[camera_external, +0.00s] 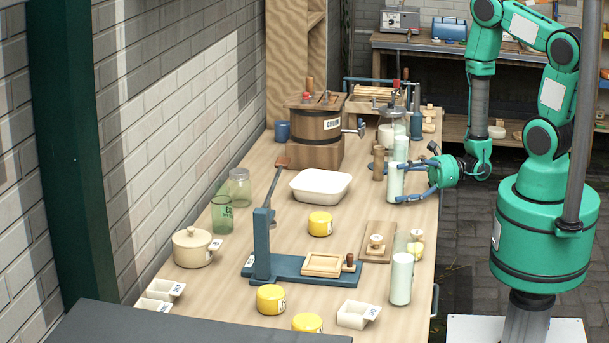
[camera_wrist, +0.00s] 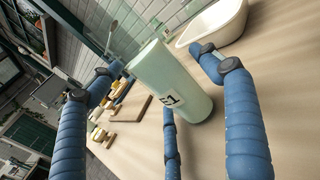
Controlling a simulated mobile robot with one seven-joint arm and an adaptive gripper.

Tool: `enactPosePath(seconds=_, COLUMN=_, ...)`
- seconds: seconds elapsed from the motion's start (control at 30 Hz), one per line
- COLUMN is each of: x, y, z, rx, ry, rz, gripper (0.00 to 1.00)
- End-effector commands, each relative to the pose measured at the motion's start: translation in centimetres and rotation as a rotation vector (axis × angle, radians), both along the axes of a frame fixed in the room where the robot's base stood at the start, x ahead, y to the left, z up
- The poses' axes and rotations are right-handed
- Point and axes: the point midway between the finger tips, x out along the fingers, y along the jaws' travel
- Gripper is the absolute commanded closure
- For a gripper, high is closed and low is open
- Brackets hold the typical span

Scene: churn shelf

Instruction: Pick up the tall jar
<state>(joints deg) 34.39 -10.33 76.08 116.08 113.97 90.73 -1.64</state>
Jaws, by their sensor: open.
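A tall jar (camera_external: 394,186) with pale green-white contents stands upright at the right edge of the table in the external view. It also shows in the wrist view (camera_wrist: 172,85), tilted by the camera angle, with a white label bearing a 1. My gripper (camera_external: 392,180) is open, its blue fingers spread around the jar from the right. In the wrist view the fingers (camera_wrist: 163,75) lie on both sides of the jar, with another below it; whether any touch it I cannot tell. A second tall jar (camera_external: 401,280) with white contents stands nearer the front.
A wooden churn (camera_external: 318,127) stands behind left, and small wooden pieces (camera_external: 378,163) stand close left of the jar. A white tub (camera_external: 320,188) lies further left. A blue press (camera_external: 300,270), yellow tins (camera_external: 320,223) and a lidded pot (camera_external: 192,247) occupy the front.

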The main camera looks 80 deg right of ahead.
Motion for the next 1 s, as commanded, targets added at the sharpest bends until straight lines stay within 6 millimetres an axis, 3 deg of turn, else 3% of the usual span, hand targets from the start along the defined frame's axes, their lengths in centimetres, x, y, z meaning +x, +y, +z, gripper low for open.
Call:
enactPosePath(seconds=0.77, x=0.53, y=0.34, z=0.02, rx=0.000, ry=0.000, rz=0.000, gripper=0.22)
enactPosePath(seconds=1.0, x=0.53, y=0.35, z=0.01, rx=0.000, ry=0.000, rz=0.000, gripper=0.70)
